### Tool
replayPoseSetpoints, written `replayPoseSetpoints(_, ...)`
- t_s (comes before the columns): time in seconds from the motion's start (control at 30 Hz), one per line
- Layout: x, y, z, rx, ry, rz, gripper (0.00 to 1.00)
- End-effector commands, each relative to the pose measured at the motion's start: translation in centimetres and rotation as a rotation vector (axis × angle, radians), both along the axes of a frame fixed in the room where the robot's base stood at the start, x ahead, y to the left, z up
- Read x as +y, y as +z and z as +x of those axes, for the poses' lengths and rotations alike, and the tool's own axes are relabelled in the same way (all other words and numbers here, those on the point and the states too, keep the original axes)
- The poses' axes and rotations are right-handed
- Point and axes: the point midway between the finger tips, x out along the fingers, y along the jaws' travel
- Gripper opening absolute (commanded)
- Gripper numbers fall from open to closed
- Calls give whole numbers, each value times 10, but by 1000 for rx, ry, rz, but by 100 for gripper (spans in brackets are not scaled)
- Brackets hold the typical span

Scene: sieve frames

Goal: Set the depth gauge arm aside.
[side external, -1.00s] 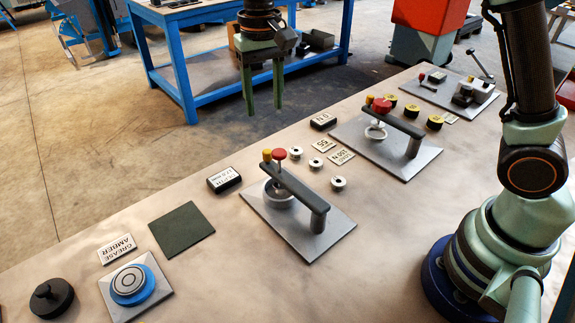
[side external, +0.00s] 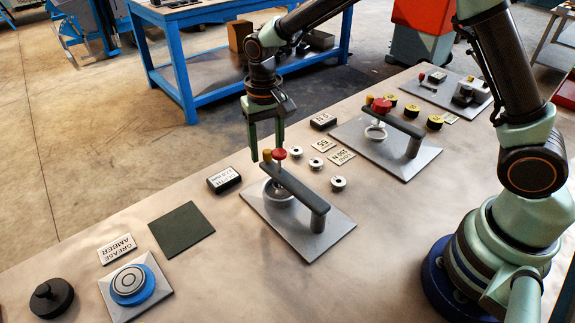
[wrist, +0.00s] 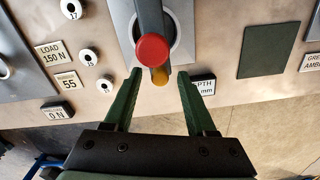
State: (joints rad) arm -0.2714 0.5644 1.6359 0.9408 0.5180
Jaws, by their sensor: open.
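The near gauge arm (side external: 294,188) is a dark bar on a post, standing on a grey plate (side external: 328,232) with a ring-shaped cup (side external: 273,195) under its free end. A red knob (side external: 280,154) and a yellow knob sit at that end; in the wrist view the red knob (wrist: 152,50) and the yellow knob (wrist: 160,77) show close up. A partly hidden display block (wrist: 204,84) reads "PTH" and "mm". My gripper (side external: 267,154) is open at the knob end. In the wrist view my fingertips (wrist: 160,74) flank the yellow knob with gaps, apparently not touching it.
A second, similar fixture (side external: 408,128) stands farther back on the bench. Several small metal bushings (side external: 316,163) and label tags lie between the two. A dark green pad (side external: 181,231), a blue round piece (side external: 131,285) and a black knob piece (side external: 52,299) are at the front left.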

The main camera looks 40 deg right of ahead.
Motion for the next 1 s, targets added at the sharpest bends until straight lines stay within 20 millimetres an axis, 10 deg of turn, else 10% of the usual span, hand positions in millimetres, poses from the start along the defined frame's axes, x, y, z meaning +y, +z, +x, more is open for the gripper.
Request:
replayPoseSetpoints(0.1,0,0,0,0,0,0,49)
replayPoseSetpoints(0.23,0,0,0,0,0,0,0)
replayPoseSetpoints(1.0,0,1,0,1,0,0,0)
